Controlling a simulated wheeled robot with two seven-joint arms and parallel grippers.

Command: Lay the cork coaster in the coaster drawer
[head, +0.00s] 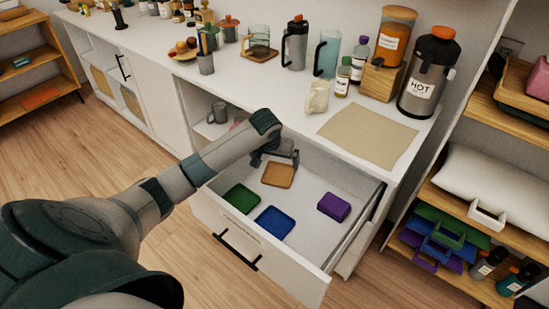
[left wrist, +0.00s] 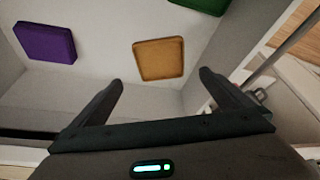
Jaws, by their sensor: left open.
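The coaster drawer (head: 234,217) is pulled open below the white counter. A tan, cork-coloured square coaster (head: 278,174) lies flat on its floor near the back; it also shows in the left wrist view (left wrist: 159,59). A green coaster (head: 241,198), a blue coaster (head: 273,222) and a thicker purple block (head: 334,206) lie apart from it in the drawer. My left gripper (head: 277,158) is open and empty over the back of the drawer, beside the cork coaster. In the left wrist view its fingers (left wrist: 160,80) are apart with nothing between them. My right gripper is out of view.
A beige mat (head: 368,135) lies on the counter above the drawer. A glass mug (head: 258,40) stands on a brown square. Bottles, a steel flask (head: 428,75) and jars crowd the counter's back. An open shelf (head: 470,200) stands at the right.

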